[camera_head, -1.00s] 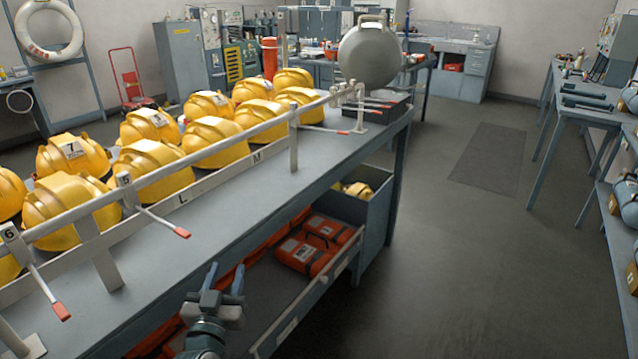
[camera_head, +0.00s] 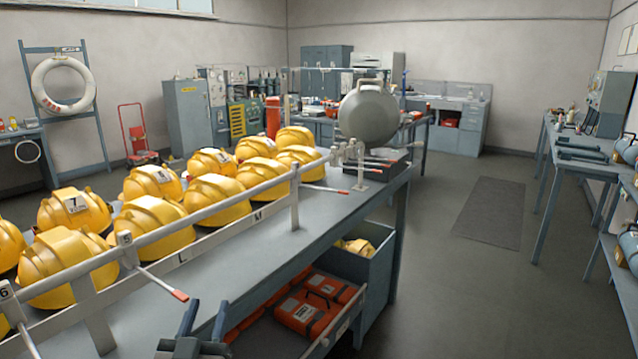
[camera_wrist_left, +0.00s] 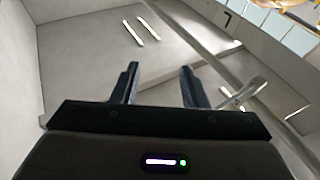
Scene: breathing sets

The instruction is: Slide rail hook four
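A pale rail (camera_head: 225,205) runs along the table in front of the yellow helmets. A hook tagged 5 (camera_head: 160,282), with a red-tipped arm, hangs from it at the near left. A tag 6 (camera_head: 5,292) sits at the left edge. Several more hooks (camera_head: 350,153) are bunched at the far end; their numbers are too small to read, so I cannot tell which is four. My left gripper (camera_head: 206,308) is low in the view, by the table's front edge, right of hook 5's tip. Its fingers (camera_wrist_left: 160,70) are apart with nothing between them. My right gripper is out of view.
The rail's posts (camera_head: 295,200) stand on the table (camera_head: 245,245). A grey round vessel (camera_head: 368,115) stands at the far end. An open drawer with orange packs (camera_head: 310,310) lies below the edge.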

